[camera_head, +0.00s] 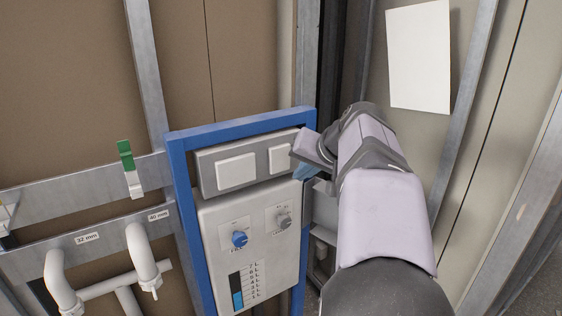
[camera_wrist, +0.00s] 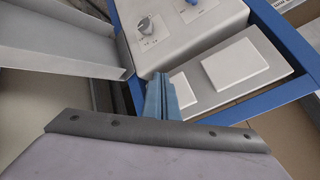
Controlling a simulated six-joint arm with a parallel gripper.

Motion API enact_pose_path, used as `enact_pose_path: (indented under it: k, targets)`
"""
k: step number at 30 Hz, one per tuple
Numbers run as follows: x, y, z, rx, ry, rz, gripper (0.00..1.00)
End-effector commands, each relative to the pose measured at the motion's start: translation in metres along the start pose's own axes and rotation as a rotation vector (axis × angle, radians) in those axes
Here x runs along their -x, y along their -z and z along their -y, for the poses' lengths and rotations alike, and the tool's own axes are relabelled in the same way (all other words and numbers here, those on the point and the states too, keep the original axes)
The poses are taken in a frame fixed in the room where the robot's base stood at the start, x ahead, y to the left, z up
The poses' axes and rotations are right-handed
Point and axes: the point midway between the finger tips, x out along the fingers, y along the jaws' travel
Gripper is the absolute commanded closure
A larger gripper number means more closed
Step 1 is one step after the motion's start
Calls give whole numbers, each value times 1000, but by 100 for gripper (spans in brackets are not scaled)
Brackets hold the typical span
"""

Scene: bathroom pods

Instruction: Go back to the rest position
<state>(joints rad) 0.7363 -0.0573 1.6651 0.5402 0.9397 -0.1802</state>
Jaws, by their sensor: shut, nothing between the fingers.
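My gripper (camera_wrist: 163,95) shows in the wrist view as narrow blue fingers shut together with nothing between them. They overlap the edge of the grey two-button plate (camera_wrist: 222,88) in that picture. I cannot tell whether they touch it. In the head view my gripper (camera_head: 303,172) is mostly hidden behind my wrist, at the right side of the blue-framed panel (camera_head: 180,190). My arm comes up from the lower right.
The white box (camera_head: 252,200) on the panel carries a blue knob (camera_head: 239,239), a grey knob (camera_head: 284,220) and a level scale. White pipes (camera_head: 140,250) and a green-and-white clip (camera_head: 127,160) are at left. A white sheet (camera_head: 418,55) hangs at upper right. Metal studs stand around.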

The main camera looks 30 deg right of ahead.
Motion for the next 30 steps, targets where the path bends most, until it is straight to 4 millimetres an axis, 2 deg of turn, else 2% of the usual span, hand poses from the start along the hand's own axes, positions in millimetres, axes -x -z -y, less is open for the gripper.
enact_pose_path:
  k: [18, 20, 21, 23, 26, 29, 30]
  targets:
    - [0, 2, 0, -21, -1, -6, 100]
    - [0, 8, -6, -40, -24, -30, 100]
    - [-4, 4, -16, -46, -53, -29, 100]
    - [-13, -9, -32, -56, -97, -6, 100]
    - [-31, -44, -64, -65, -176, 58, 100]
    - [-48, -95, -98, -64, -260, 151, 100]
    - [-54, -119, -109, -53, -289, 196, 100]
